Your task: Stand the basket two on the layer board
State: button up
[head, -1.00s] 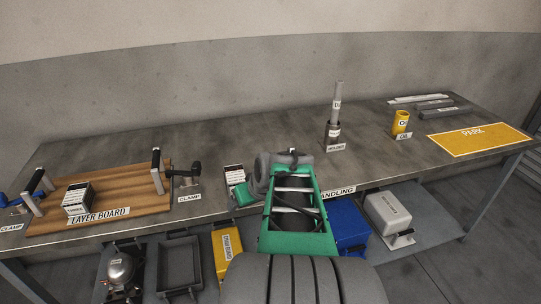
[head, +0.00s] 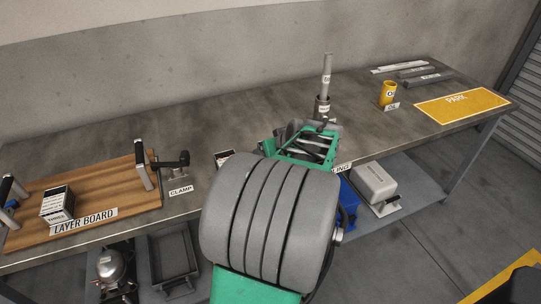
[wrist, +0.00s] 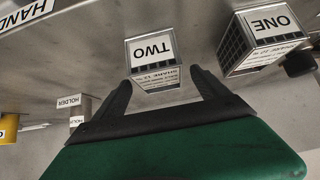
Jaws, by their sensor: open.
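Basket two (wrist: 152,58) stands on the bench, its TWO label upside down in the wrist view. My gripper (wrist: 160,78) is open, with its dark fingers on either side of basket two's near end as seen there. I cannot tell whether they touch it. In the head view my arm hides basket two and the fingertips. The wooden layer board (head: 105,190) lies at the left of the bench. A basket labelled THREE (head: 57,204) stands on its front left part, with bare wood to the right and behind.
Basket one (wrist: 262,40) stands close beside basket two. Black-handled clamps (head: 140,165) stand at the board's ends. A holder (head: 322,106) with a grey rod, a yellow oil cup (head: 388,93) and the yellow park mat (head: 462,106) are on the right.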

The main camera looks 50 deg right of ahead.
jog(key=x, duration=0.4)
jog(key=shift+w+d+f, duration=0.2)
jog(key=shift+w+d, duration=0.05)
jog(key=shift+w, duration=0.1)
jog(key=shift+r, duration=0.1)
grip_shut()
dwell(0.4)
